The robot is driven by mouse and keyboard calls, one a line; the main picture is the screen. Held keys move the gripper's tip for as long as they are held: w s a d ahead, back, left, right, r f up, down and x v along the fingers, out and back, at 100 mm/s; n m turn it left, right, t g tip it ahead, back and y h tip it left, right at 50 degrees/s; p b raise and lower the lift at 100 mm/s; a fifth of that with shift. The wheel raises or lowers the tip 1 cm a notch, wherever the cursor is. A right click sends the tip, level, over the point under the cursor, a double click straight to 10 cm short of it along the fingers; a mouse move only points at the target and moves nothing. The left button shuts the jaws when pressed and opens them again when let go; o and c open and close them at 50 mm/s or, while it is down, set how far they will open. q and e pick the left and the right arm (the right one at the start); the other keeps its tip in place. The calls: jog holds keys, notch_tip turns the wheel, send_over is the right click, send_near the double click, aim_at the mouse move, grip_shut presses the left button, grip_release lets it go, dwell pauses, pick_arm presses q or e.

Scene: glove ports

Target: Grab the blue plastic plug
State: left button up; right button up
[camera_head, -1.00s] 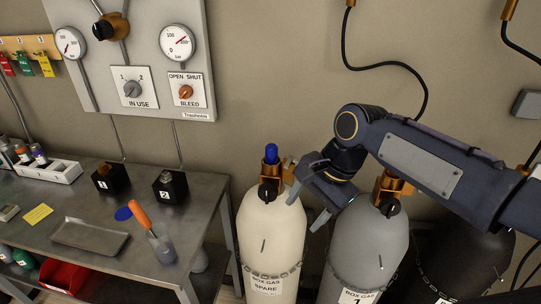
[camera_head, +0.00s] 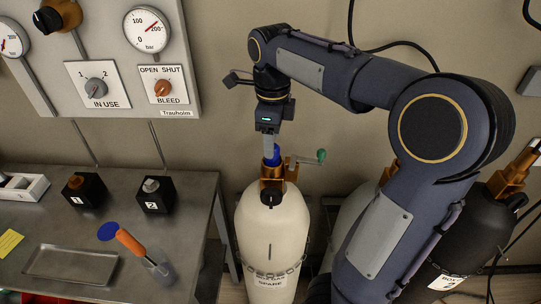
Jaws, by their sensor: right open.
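The blue plastic plug (camera_head: 274,158) sits on top of the brass valve (camera_head: 271,174) of the cream gas cylinder labelled SPARE (camera_head: 270,225). My right gripper (camera_head: 269,152) points down from above, with its grey fingers at the plug. The fingers cover part of the plug, and only some blue shows beside and below them. The jaws are open; I cannot tell whether a finger touches the plug. My left gripper is not in view.
A thin lever with a green knob (camera_head: 321,156) sticks out right of the valve. My right arm hides much of the grey cylinder; a black cylinder (camera_head: 455,240) stands further right. A metal bench (camera_head: 190,205) with black blocks, tray and orange-handled tool is at left.

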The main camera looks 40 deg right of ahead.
jog(key=f, duration=0.3)
jog(key=shift+s+a+f, duration=0.1)
jog(key=shift+s+f, duration=0.1)
jog(key=shift+s, duration=0.05)
jog(key=shift+w+f, duration=0.1)
jog(key=shift+f, duration=0.1)
jog(key=c, duration=1.1)
jog(key=shift+o, duration=0.2)
jog(key=shift+r, duration=0.1)
